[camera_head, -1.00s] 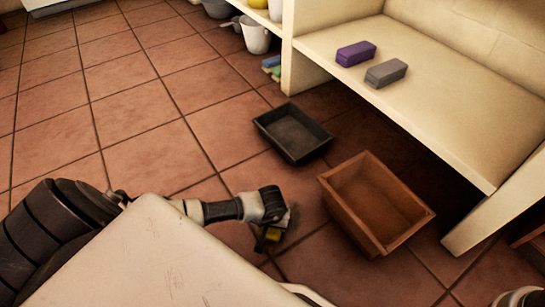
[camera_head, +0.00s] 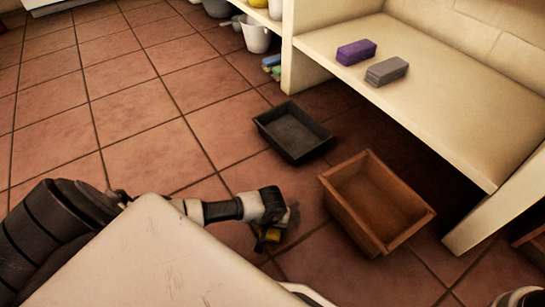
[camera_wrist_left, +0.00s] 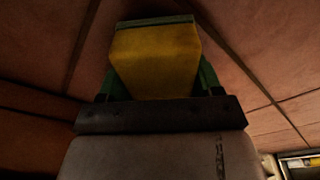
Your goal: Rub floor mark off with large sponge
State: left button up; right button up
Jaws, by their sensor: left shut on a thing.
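My left gripper (camera_head: 272,229) is low over the tiled floor, left of the wooden box. It is shut on a yellow sponge with a darker green-grey layer along its far edge; the sponge (camera_wrist_left: 155,60) fills the space between the green fingers in the left wrist view.
A wooden box (camera_head: 336,207) stands just right of the left gripper, and a black tray (camera_head: 268,134) lies behind it. A purple block (camera_head: 356,52) and a grey block (camera_head: 386,71) lie on the pale bench (camera_head: 450,135). The floor at left is clear.

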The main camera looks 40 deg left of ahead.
aim_at(300, 211)
pick_arm(q)
jog(key=shift+f+b, duration=0.45)
jog(key=shift+f, duration=0.2)
jog(key=shift+w+d+r+b, duration=0.1)
jog(key=shift+w+d+b, duration=0.3)
jog(key=shift+w, duration=0.4)
jog(key=shift+w+d+b, duration=0.25)
jog(key=shift+w+b, duration=0.1)
jog(key=shift+w, duration=0.45)
jog(key=shift+w+d+f+b, duration=0.1)
jog(key=shift+w+d+b, duration=0.15)
jog(key=shift+w+b, duration=0.3)
jog(key=shift+w+d+f+b, duration=0.1)
jog(key=shift+w+d+b, duration=0.2)
jog(key=shift+w, duration=0.35)
jog(key=shift+w+d+r+b, duration=0.1)
jog(key=shift+w+d+b, duration=0.25)
jog(key=shift+w, duration=0.35)
jog(key=shift+w+d+f+b, duration=0.1)
jog(key=shift+w+d+b, duration=0.1)
jog(key=shift+w+b, duration=0.4)
jog(key=shift+w+d+r+b, duration=0.1)
jog(key=shift+w+d+b, duration=0.2)
jog(key=shift+w, duration=0.45)
